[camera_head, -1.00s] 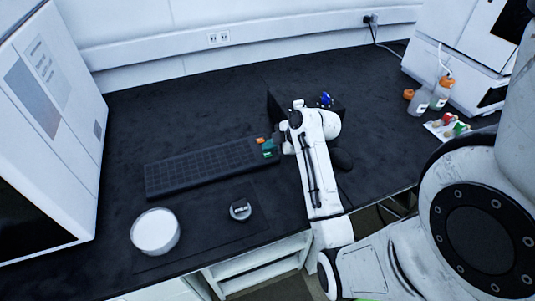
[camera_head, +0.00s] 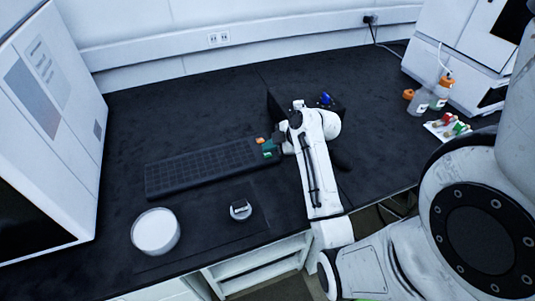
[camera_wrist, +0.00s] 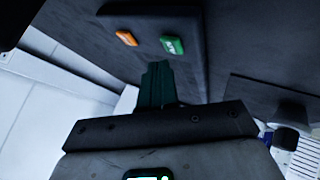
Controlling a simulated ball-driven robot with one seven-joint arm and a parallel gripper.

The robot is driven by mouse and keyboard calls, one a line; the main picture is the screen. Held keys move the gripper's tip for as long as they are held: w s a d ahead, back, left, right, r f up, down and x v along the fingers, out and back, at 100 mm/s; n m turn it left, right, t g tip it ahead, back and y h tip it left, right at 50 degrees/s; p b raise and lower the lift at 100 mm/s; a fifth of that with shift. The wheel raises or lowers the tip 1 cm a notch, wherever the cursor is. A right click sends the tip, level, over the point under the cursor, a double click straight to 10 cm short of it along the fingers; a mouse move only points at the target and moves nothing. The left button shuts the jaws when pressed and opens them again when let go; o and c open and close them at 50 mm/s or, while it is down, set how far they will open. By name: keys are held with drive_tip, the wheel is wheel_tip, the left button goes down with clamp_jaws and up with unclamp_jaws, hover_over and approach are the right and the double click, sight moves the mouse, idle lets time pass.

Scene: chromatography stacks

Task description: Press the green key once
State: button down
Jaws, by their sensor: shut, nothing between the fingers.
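The green key (camera_wrist: 172,45) is a small block with white lettering on the dark keyboard (camera_wrist: 150,22) in the wrist view. In the head view the green key (camera_head: 268,154) is at the right end of the long black keyboard (camera_head: 200,168). An orange key (camera_wrist: 126,38) lies left of it in the wrist view. My gripper (camera_wrist: 157,67) has dark green fingers, shut and empty. Its tips appear just below and left of the green key in the wrist view. I cannot tell the gap between them. In the head view the fingers are close to the coloured keys.
A white round dish (camera_head: 155,231) and a small round item (camera_head: 240,209) stand in front of the keyboard. A dark box with a blue knob (camera_head: 326,99) is behind my arm. Bottles (camera_head: 418,103) stand at the right.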

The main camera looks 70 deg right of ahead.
sight(270, 155)
drive_tip(key=shift+f, duration=0.15)
drive_tip(key=shift+f, duration=0.25)
drive_tip(key=shift+f+b, duration=0.4)
drive_tip(key=shift+b, duration=0.05)
idle(1.1)
drive_tip(key=shift+r, duration=0.15)
drive_tip(key=shift+r+p, duration=0.7)
wheel_tip(270, 155, up, 5)
drive_tip(key=p, duration=0.4)
idle(0.9)
